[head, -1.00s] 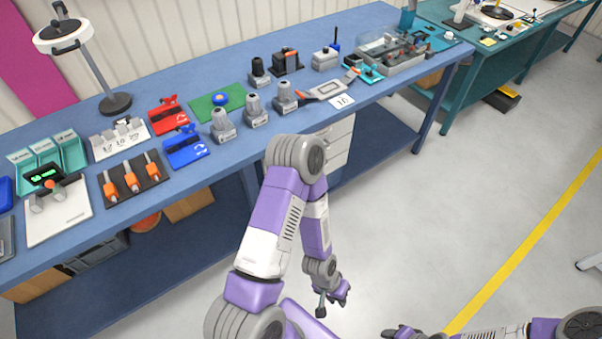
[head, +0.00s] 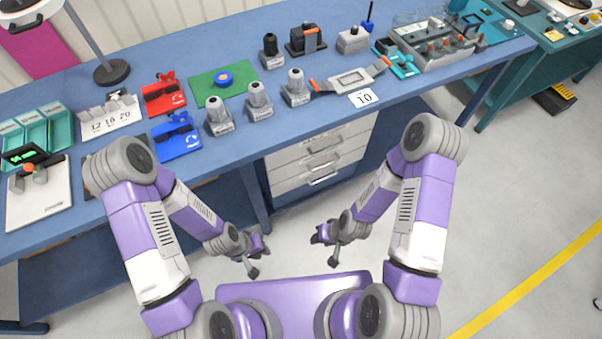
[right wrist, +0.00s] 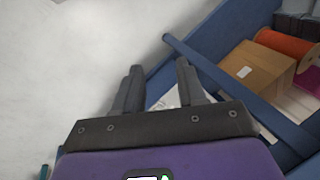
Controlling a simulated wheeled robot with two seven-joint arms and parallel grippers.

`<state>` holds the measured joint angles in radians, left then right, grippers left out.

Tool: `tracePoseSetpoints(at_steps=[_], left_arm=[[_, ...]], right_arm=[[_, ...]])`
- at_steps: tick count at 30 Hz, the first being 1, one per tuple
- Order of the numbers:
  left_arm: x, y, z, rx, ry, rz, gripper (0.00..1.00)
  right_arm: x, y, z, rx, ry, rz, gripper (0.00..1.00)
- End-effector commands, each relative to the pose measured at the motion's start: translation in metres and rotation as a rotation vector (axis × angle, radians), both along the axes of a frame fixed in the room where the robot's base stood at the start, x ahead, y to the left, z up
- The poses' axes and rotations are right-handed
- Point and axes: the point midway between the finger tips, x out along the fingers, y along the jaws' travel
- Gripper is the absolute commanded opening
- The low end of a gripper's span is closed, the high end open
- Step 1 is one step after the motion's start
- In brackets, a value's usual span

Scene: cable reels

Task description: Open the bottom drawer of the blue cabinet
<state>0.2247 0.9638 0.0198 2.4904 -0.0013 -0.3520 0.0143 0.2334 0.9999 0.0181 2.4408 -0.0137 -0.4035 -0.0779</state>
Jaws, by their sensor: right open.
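A drawer cabinet (head: 318,158) with white-grey drawer fronts stands under the blue workbench; no blue shows on its fronts. Its drawers are stacked and look shut; the bottom drawer (head: 320,177) has a pale bar handle. My left gripper (head: 262,250) is in front of and below the cabinet, to its left, apart from it; its jaws are too small to judge. My right gripper (head: 322,240) is below the bottom drawer in the picture, also apart from it. In the right wrist view its two fingers (right wrist: 160,75) are spread with nothing held between them.
The blue workbench (head: 232,155) carries several tools and fixtures. Its leg (head: 256,198) stands left of the cabinet. The right wrist view shows a cardboard box (right wrist: 252,70) and an orange spool (right wrist: 284,42) beyond a blue bar.

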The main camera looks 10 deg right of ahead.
Motion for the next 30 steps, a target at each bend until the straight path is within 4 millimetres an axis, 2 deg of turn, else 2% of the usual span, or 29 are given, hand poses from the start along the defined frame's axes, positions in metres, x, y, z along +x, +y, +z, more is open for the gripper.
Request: tracePoseSetpoints(at_steps=[1, 5, 9, 12, 15, 19, 24, 30], left_arm=[[0.000, 0.000, -0.014, 0.000, 0.001, 0.000, 0.23], [-0.001, 0.000, -0.045, 0.000, 0.001, 0.000, 0.23], [-0.001, 0.000, -0.081, 0.000, 0.002, -0.001, 0.23], [-0.001, 0.000, -0.106, 0.000, 0.002, -0.001, 0.23], [-0.001, 0.000, -0.129, 0.000, 0.002, -0.001, 0.23], [-0.001, 0.000, -0.152, 0.000, 0.001, 0.000, 0.23], [-0.001, 0.000, -0.168, 0.000, 0.001, 0.000, 0.23], [-0.001, 0.000, -0.175, 0.000, 0.001, 0.000, 0.23]], right_arm=[[0.016, -0.004, -0.025, -0.019, -0.064, 0.041, 0.40], [0.081, -0.015, -0.090, -0.129, -0.337, 0.244, 0.40], [0.155, -0.031, -0.160, -0.360, -0.664, 0.517, 0.40], [0.198, -0.042, -0.200, -0.583, -0.861, 0.708, 0.40], [0.230, -0.055, -0.232, -0.836, -1.005, 0.880, 0.40], [0.255, -0.067, -0.258, -1.158, -1.110, 1.054, 0.40], [0.268, -0.074, -0.272, -1.449, -1.142, 1.181, 0.40], [0.278, -0.078, -0.274, -1.559, -1.138, 1.222, 0.40]])
